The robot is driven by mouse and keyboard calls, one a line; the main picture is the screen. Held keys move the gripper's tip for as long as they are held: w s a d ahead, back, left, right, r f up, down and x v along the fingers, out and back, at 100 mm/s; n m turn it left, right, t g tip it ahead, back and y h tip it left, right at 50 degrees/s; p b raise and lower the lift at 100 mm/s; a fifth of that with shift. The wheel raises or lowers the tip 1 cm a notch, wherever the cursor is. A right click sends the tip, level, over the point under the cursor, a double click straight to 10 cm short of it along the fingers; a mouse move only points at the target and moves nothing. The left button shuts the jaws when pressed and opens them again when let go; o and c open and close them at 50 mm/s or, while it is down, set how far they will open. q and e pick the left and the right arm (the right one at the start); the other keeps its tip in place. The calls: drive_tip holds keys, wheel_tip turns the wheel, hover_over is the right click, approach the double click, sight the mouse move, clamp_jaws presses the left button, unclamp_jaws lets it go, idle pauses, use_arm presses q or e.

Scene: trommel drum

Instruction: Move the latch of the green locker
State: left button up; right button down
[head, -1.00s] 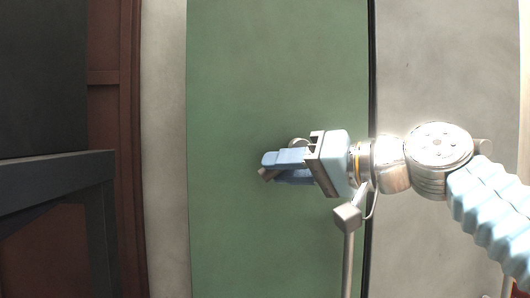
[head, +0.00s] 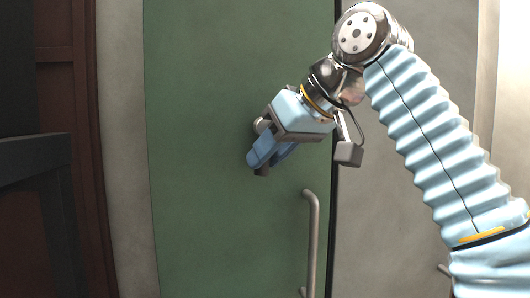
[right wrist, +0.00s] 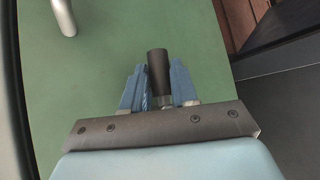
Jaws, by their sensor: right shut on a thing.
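The green locker door (head: 200,200) fills the middle of the head view and also shows in the right wrist view (right wrist: 100,50). Its latch (head: 262,172) is a dark bar whose tip sticks out below my fingers. In the right wrist view the latch (right wrist: 158,70) stands between the two blue fingers. My right gripper (head: 265,152) is shut on the latch, its fingers pointing down and left. A round pivot (head: 262,125) shows beside the gripper; the rest of the latch is hidden by it. My left gripper is not in view.
A vertical metal pull handle (head: 312,240) is on the green door, below and right of the latch. Grey panel (head: 400,220) lies to the right. A dark frame (head: 40,155) and a brown-red panel (head: 75,110) stand at the left.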

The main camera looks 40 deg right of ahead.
drive_tip(key=shift+d+r+g+h, duration=0.1)
drive_tip(key=shift+d+g+h, duration=0.05)
drive_tip(key=shift+g+h, duration=0.15)
idle(0.4)
drive_tip(key=c, duration=1.2)
unclamp_jaws()
drive_tip(key=shift+s, duration=0.1)
